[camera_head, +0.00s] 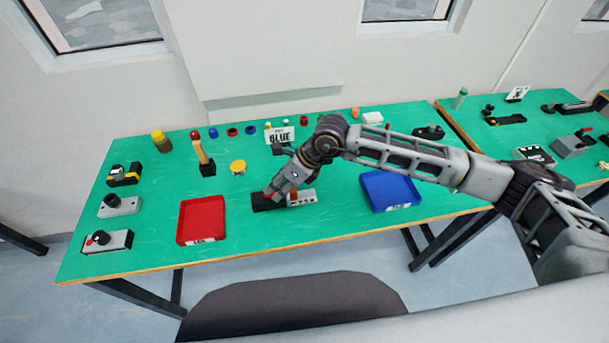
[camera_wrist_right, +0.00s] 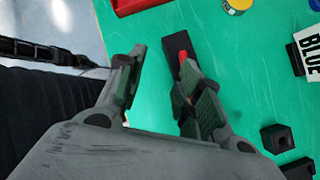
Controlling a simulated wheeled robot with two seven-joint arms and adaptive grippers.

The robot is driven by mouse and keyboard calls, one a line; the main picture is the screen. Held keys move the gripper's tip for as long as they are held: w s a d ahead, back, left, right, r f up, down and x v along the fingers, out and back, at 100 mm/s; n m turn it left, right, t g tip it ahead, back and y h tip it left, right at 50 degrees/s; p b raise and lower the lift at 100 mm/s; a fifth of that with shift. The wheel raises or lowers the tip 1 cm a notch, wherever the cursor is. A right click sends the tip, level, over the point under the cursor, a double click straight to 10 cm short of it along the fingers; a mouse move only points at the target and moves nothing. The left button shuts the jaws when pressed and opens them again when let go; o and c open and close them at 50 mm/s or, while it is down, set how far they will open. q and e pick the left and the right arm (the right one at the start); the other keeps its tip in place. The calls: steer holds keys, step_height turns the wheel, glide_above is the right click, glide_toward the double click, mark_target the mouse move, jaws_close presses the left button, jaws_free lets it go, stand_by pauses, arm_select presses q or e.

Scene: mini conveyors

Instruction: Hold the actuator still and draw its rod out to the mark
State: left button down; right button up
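A low unit with a black block at its left end and a grey body (camera_head: 302,198) at its right lies near the table's front edge, between the red and blue trays. It looks like the actuator; its rod and mark cannot be made out. My right gripper (camera_head: 272,192) is down over it and hides its middle. In the wrist view the right gripper (camera_wrist_right: 158,80) has its fingers apart, with bare green table between them. The black block (camera_wrist_right: 176,46) with a red part (camera_wrist_right: 183,60) shows beyond the right-hand finger; contact cannot be told. My left gripper is not in view.
A red tray (camera_head: 202,239) stands left of the unit and a blue tray (camera_head: 391,208) right of it. A sign reading "BLUE" (camera_head: 280,135) stands behind. Green table (camera_head: 340,224) is clear near the front.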

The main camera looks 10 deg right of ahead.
steer(key=w+d+f+t+h, duration=0.1)
steer(key=w+d+h, duration=0.2)
steer(key=d, duration=0.4)
steer(key=shift+w+d+f, duration=0.2)
steer(key=shift+w+f, duration=0.05)
steer(key=shift+w, duration=0.05)
